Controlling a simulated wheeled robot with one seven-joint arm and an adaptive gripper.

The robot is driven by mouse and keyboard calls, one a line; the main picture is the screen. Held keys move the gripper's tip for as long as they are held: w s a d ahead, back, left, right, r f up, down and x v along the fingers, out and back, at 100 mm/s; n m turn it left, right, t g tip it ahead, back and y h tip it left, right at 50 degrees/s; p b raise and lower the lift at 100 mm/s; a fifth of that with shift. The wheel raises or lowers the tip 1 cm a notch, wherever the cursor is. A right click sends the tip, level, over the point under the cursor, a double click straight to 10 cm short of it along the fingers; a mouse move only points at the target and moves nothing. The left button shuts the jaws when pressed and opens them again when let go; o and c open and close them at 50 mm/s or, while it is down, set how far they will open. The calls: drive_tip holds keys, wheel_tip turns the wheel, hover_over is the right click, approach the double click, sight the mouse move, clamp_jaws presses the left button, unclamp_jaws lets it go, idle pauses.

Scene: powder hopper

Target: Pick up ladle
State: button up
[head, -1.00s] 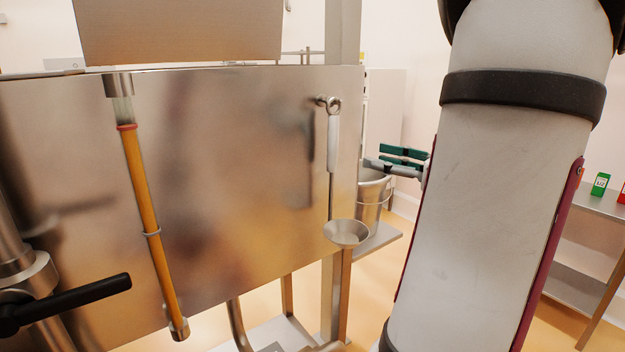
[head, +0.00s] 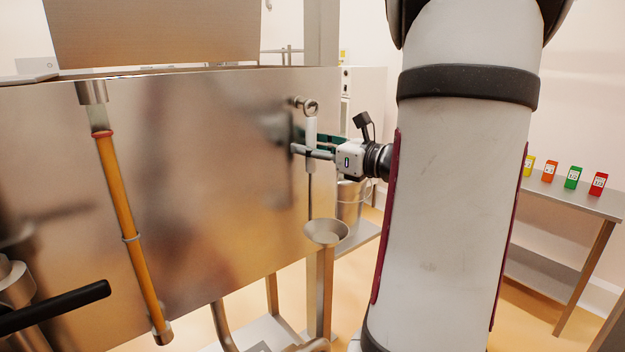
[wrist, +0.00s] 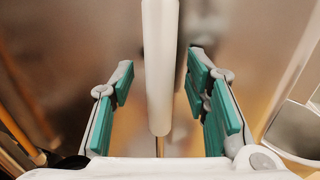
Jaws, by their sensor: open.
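The ladle (head: 311,137) hangs upright from a hook on the steel hopper wall, with a white handle, a thin shaft and a metal bowl (head: 326,232) at the bottom. My gripper (head: 305,147) is at the handle's height, reaching in from the right. In the wrist view, the white handle (wrist: 160,65) runs down between the green-padded fingers of my open gripper (wrist: 166,95), with a gap on both sides. The bowl is not visible in the wrist view.
The steel hopper wall (head: 215,190) stands close behind the ladle. An orange tube (head: 125,205) is fixed to it on the left. A metal bucket (head: 350,203) stands behind and below my gripper. Several coloured boxes (head: 572,177) sit on a side table at right.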

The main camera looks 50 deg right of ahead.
clamp_jaws()
drive_tip(key=shift+r, duration=0.15)
drive_tip(key=shift+r, duration=0.2)
drive_tip(key=s+a, duration=0.2)
drive_tip(key=s, duration=0.7)
drive_tip(key=s+a+r, duration=0.1)
drive_tip(key=s+a, duration=0.1)
drive_tip(key=s, duration=0.7)
drive_tip(key=shift+s+a+r, duration=0.15)
drive_tip(key=shift+s+a, duration=0.1)
